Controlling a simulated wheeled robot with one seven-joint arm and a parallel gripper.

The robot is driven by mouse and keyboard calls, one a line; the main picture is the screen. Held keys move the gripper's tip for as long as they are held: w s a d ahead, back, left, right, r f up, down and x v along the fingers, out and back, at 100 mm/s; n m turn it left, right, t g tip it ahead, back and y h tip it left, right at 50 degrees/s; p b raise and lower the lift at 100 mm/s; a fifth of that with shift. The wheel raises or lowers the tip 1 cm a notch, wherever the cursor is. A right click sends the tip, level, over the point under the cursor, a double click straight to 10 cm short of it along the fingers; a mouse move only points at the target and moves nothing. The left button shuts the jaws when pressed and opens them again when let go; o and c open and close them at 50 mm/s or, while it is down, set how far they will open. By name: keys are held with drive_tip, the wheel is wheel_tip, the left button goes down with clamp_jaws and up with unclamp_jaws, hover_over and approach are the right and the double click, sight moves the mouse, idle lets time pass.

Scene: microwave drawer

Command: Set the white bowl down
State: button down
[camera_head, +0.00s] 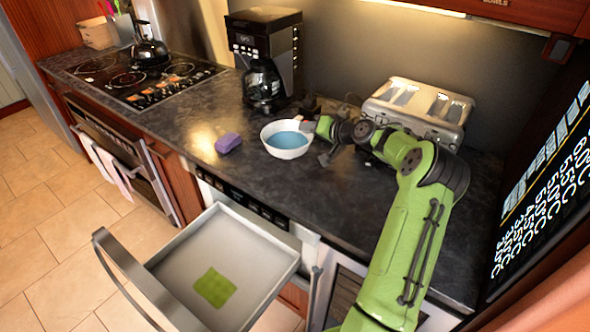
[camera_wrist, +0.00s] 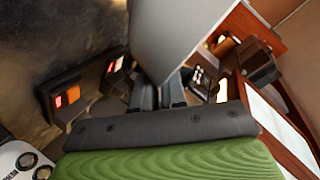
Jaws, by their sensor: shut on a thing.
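The white bowl (camera_head: 284,153), blue inside, is at the middle of the dark counter in the head view, opening upward. I cannot tell whether its base touches the counter. My gripper (camera_head: 312,131) is at the bowl's right rim and is shut on it. In the wrist view the bowl's pale outer wall (camera_wrist: 180,35) rises from between my gripper's fingers (camera_wrist: 160,93). The fingertips are partly hidden by the bowl.
A purple sponge (camera_head: 228,143) lies left of the bowl. A coffee maker (camera_head: 262,65) stands behind, and a toaster (camera_head: 418,107) behind right. An open drawer (camera_head: 170,268) holding a green cloth (camera_head: 214,287) juts out below. Counter in front of the bowl (camera_head: 262,190) is clear.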

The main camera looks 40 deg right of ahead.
wheel_tip(320, 180, down, 8)
drive_tip(key=shift+b, duration=0.35)
drive_tip(key=shift+f, duration=0.1)
drive_tip(key=c, duration=1.2)
unclamp_jaws()
drive_tip(key=shift+o, duration=0.2)
